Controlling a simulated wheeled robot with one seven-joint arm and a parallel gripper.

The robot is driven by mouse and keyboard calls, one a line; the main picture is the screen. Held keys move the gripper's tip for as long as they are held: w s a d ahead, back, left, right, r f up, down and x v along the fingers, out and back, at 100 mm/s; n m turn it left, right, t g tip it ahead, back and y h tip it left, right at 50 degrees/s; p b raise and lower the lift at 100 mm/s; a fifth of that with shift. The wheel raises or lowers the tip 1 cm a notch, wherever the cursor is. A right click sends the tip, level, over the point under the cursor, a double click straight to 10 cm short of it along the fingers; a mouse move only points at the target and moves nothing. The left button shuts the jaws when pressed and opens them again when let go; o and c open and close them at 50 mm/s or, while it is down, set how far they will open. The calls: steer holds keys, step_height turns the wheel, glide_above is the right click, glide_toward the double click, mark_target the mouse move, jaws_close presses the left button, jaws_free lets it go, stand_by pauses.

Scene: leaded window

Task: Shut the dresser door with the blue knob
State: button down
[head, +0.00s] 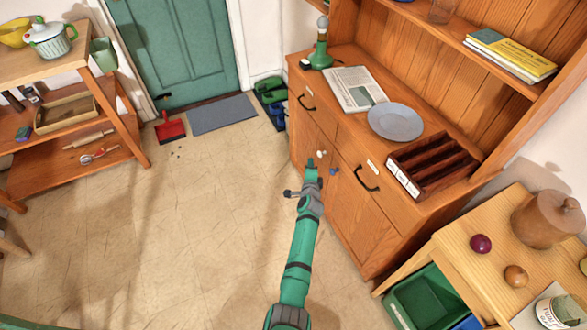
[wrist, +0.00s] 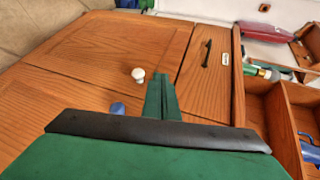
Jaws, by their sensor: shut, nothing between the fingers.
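The dresser (head: 345,215) stands on the right, with two wooden doors below its drawers. The blue knob (head: 334,172) is on the right-hand door (head: 352,215), near the middle of the front. In the wrist view the blue knob (wrist: 117,107) shows just left of my fingers, partly hidden by the gripper body. The white knob (head: 320,153) on the other door shows beyond the fingertips, also in the wrist view (wrist: 138,75). My gripper (head: 311,163) is shut and empty, close in front of the knobs. I cannot tell how far the blue-knob door stands from its frame.
Above the doors are drawers with black handles (head: 367,180). A plate (head: 396,121), a newspaper (head: 352,88) and a compartment tray (head: 432,165) lie on the dresser top. A side table (head: 470,245) stands at the near right. The floor (head: 215,220) to the left is clear.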

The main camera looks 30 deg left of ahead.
steer(key=s+a+r, duration=0.2)
steer(key=s+a, duration=0.2)
steer(key=s, duration=0.2)
steer(key=shift+s+a+r, duration=0.15)
steer(key=shift+s+r, duration=0.1)
steer(key=shift+r, duration=0.1)
